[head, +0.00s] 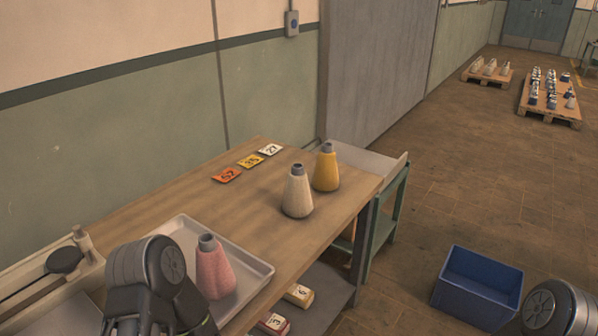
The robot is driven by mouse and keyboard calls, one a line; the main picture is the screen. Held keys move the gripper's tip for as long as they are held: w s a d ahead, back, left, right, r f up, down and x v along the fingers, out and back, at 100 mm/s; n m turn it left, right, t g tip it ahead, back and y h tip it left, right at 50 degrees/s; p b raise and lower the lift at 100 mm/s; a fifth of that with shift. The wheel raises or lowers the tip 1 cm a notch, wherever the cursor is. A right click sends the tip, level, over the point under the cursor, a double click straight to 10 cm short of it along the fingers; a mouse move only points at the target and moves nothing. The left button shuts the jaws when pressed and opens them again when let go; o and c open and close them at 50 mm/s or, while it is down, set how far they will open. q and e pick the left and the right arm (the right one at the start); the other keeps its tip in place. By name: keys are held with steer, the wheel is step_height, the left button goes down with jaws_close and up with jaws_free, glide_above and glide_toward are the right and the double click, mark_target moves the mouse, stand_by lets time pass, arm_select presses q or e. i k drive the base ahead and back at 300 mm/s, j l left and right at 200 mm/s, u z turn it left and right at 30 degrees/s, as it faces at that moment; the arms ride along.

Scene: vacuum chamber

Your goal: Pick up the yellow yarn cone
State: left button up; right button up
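The yellow yarn cone (326,171) stands upright near the far right end of the wooden table (200,206), with a grey tip. A cream yarn cone (297,194) stands just in front of it and to its left, hiding a little of its lower left side. A pink yarn cone (214,270) stands on a metal tray at the near side. My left gripper (150,328) is at the bottom left, in front of the tray and far from the yellow cone; its fingertips are cut off by the frame. My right arm shows only at the bottom right corner; its gripper is out of view.
The metal tray (256,268) takes up the near part of the table. Three number cards (250,161) lie along the wall side. A green-framed cart (396,200) adjoins the table's far end. A blue bin (478,285) sits on the floor at right. The table's middle is clear.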

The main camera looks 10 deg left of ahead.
mark_target(325, 178)
steer(key=i+l+u, duration=0.35)
steer(key=l, duration=0.25)
steer(key=i+l+u, duration=0.2)
steer(key=l, duration=0.15)
steer(key=i+l+u, duration=0.2)
steer(key=l, duration=0.15)
steer(key=i+l, duration=0.15)
steer(key=l, duration=0.3)
steer(key=i+l, duration=0.1)
steer(key=l, duration=0.4)
steer(key=i+l, duration=0.15)
steer(key=l, duration=0.3)
steer(key=i+l+u, duration=0.1)
steer(key=l, duration=0.35)
steer(key=i+l, duration=0.15)
steer(key=l, duration=0.35)
steer(key=i+l, duration=0.1)
steer(key=l, duration=0.35)
